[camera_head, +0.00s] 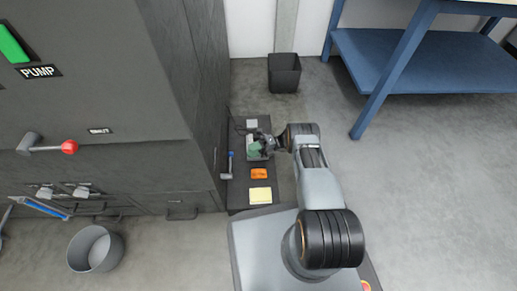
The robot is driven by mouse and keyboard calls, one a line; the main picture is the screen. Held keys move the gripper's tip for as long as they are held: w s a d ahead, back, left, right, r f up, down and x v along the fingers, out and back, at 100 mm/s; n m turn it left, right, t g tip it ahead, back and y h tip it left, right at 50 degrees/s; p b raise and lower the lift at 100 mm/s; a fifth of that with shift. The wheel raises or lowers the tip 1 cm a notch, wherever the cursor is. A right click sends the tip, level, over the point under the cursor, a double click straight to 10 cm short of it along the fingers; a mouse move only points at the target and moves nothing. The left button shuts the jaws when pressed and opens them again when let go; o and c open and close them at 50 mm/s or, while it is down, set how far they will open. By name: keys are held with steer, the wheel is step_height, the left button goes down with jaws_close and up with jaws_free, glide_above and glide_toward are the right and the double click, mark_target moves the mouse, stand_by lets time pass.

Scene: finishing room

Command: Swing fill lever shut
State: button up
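A lever with a red ball knob (69,147) is on the dark cabinet front at the left. Its grey hub is at the left end, and its arm lies roughly level, pointing right. A small label (101,131) above and right of the knob seems to read SHUT. No label reading fill is in view, so I cannot confirm that this is the fill lever. My gripper (264,144) is far to the right of the lever, over a dark tray or shelf, beside a grey-green item (254,149). Its fingers are too small and dark to tell if they hold it.
The dark surface (238,196) under my gripper carries a hammer (227,168), an orange item (259,174) and a yellow pad (260,195). A grey bucket (96,248) stands below the cabinet. A black bin (284,73) and blue table (400,65) stand behind. Floor at right is clear.

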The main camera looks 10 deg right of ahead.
steer(key=shift+v, duration=1.6)
step_height(320, 180, up, 47)
steer(key=s+a+n+h+p, duration=0.1)
steer(key=s+n+h+p, duration=0.1)
steer(key=n+h+p, duration=1.55)
steer(key=s+d+r+n+t+p, duration=0.1)
steer(key=s+r+n+t+p, duration=0.1)
steer(key=s+r+n+p, duration=0.3)
steer(key=s+d+r+n+t+h+p, duration=0.1)
steer(key=s+r+n+p, duration=0.4)
steer(key=r+p, duration=0.6)
steer(key=s+d+r+n+t+h+p, duration=0.1)
steer(key=s+d+r+n+t+p, duration=0.1)
steer(key=s+r+n+t+p, duration=0.3)
steer(key=s+p+v, duration=0.1)
steer(key=p+v, duration=0.3)
steer(key=v, duration=0.7)
steer(key=shift+d+f, duration=0.2)
steer(key=shift+d, duration=0.2)
steer(key=shift+a, duration=0.1)
